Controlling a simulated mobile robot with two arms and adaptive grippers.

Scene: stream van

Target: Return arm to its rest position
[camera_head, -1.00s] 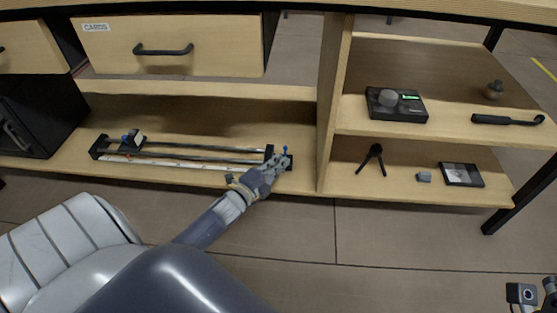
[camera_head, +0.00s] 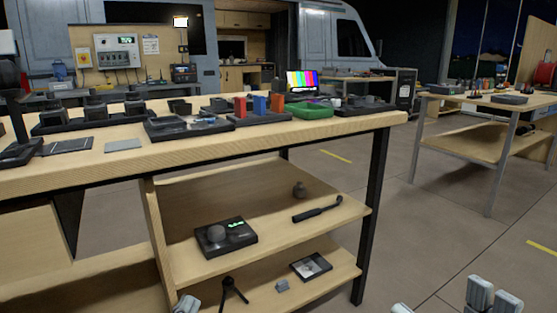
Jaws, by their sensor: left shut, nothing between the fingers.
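My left gripper (camera_head: 187,303) shows only as a small light-grey piece at the bottom edge, in front of the lower shelf near the upright divider. It is shut with nothing in it; most of it and its arm are below the picture. Light-grey parts at the bottom right look like my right gripper (camera_head: 490,297). They are cut off by the edge, and whether it is open or shut does not show. They are over the floor, apart from the bench.
The wooden bench (camera_head: 240,143) carries trays and a green-based item on top. Its shelves hold a black device (camera_head: 225,237), a dark handle (camera_head: 317,208), a small tripod (camera_head: 233,292) and a framed square (camera_head: 311,266). A second table (camera_head: 480,140) stands right. Floor between them is clear.

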